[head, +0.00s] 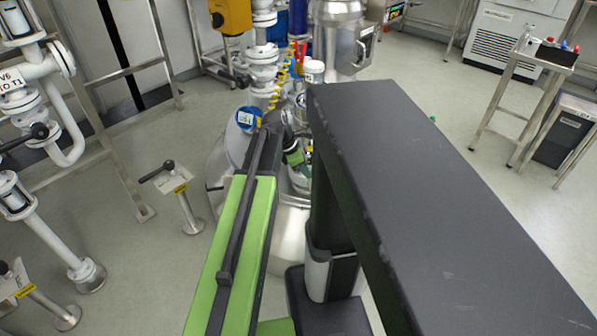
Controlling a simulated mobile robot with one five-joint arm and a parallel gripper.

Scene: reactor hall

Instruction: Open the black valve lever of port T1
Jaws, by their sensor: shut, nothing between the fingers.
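A black valve lever (157,172) sits on top of a short metal post with a yellow tag (181,188), left of my arm. Another black lever (24,137) is on the white pipework at the left edge. A similar post with a yellow tag (25,290) stands at the lower left, partly cut off by the frame.
A metal vessel (216,165) with white flanged pipes (263,75) and a blue gauge (248,118) stands ahead. White pipes (45,215) and a metal frame (125,72) are at left. A small steel table (545,52) is at right. The floor around the lever post is clear.

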